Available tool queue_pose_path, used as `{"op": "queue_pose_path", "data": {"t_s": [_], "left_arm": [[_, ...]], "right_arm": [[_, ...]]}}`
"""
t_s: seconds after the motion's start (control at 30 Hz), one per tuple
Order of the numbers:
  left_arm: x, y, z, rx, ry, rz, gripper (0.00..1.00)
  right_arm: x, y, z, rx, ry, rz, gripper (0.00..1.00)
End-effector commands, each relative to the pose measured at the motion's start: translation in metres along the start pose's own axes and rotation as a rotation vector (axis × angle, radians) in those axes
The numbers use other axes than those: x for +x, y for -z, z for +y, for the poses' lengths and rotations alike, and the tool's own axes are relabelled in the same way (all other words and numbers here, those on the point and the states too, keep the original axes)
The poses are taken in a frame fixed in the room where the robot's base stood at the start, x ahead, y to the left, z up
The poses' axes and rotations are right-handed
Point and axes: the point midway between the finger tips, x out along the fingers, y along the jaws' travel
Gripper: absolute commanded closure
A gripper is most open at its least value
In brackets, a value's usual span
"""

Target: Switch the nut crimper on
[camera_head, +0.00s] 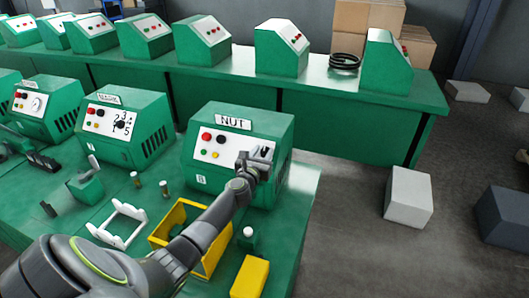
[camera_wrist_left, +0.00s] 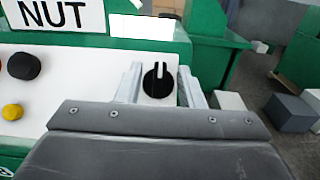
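The nut crimper (camera_head: 250,112) is a green box with a sloped white panel and a NUT label (camera_head: 233,122), at the near table's right end. A black rotary knob (camera_wrist_left: 158,80) with a pale pointer line sits on its panel. The pointer stands roughly upright in the left wrist view. My left gripper (camera_head: 262,156) is at the panel's right side. In the left wrist view its two pale fingers stand either side of the knob, with visible gaps, so the gripper (camera_wrist_left: 160,88) looks open. Contact with the panel cannot be told. My right gripper is out of view.
A black button (camera_wrist_left: 24,65) and yellow button (camera_wrist_left: 12,111) lie left of the knob. Another crimper (camera_head: 128,98) stands to the left. A yellow bin (camera_head: 173,216), white bracket (camera_head: 120,223) and yellow block (camera_head: 250,277) are in front. A back table (camera_head: 330,95) holds more green boxes.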

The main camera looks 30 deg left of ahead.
Motion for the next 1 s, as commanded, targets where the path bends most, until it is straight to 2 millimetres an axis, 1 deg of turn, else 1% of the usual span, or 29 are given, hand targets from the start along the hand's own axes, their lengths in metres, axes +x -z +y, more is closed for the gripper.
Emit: {"op": "queue_pose_path", "data": {"t_s": [0.03, 0.2, 0.53, 0.57, 0.8, 0.83, 1.0], "left_arm": [[0.007, 0.002, 0.0, 0.001, 0.0, -0.001, 0.65], [0.019, 0.001, 0.0, 0.001, 0.0, 0.0, 0.65], [0.022, 0.0, 0.0, 0.001, 0.0, 0.0, 0.65], [0.022, 0.0, 0.0, 0.001, 0.0, 0.0, 0.67], [0.022, 0.0, 0.0, 0.001, 0.0, 0.001, 0.98], [0.022, 0.001, 0.0, 0.001, 0.0, 0.001, 1.0], [0.021, 0.001, 0.0, 0.001, 0.001, 0.002, 1.0]], "right_arm": [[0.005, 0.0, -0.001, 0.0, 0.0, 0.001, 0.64], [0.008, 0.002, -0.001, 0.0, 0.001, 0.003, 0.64], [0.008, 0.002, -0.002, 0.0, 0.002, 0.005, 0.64], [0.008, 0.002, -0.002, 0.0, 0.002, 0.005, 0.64], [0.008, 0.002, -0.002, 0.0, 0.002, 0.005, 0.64], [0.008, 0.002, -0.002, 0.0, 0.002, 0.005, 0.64], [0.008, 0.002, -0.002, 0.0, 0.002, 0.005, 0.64]]}}
